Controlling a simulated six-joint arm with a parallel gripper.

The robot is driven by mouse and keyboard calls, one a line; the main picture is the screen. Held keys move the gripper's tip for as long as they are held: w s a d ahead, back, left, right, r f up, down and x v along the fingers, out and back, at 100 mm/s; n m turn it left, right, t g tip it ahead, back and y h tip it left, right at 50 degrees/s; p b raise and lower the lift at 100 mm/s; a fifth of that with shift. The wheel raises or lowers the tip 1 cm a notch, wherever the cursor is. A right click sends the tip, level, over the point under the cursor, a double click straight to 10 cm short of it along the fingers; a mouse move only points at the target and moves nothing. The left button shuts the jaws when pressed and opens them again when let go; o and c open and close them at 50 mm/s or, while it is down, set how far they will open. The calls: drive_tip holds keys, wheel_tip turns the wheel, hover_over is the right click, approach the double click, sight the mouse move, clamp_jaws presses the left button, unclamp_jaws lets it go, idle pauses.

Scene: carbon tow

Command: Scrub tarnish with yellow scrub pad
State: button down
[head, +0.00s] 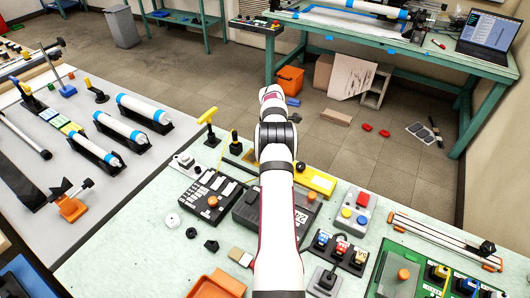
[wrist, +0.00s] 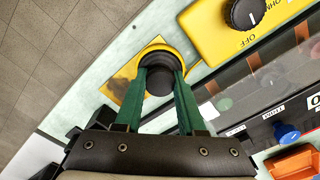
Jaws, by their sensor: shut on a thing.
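In the wrist view, the yellow scrub pad (wrist: 153,47) shows as a round yellow rim under a black round grip. My gripper (wrist: 160,80) has its green fingers shut on that black grip, one on each side. The pad is over a gold-coloured square plate (wrist: 117,83) near the bench edge, and it appears to rest on it. The pad and fingers hide much of the plate, and I cannot make out tarnish on the visible part. In the head view my arm hides the gripper and pad; a small part of the plate (head: 249,156) shows left of the arm.
A yellow box with a black dial (wrist: 245,12) stands close to the right of the pad. A dark panel with a blue knob (wrist: 287,132) and an orange part (wrist: 292,162) lie lower right. The bench (head: 140,250) holds several other devices. Open floor lies beyond its edge.

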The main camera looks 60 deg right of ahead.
idle(0.3)
drive_tip(key=w, duration=0.3)
drive_tip(key=shift+w+d+f, duration=0.15)
drive_tip(key=shift+w, duration=0.6)
drive_tip(key=shift+a, duration=0.2)
drive_tip(key=shift+d+r, duration=0.1)
drive_tip(key=shift+r, duration=2.5)
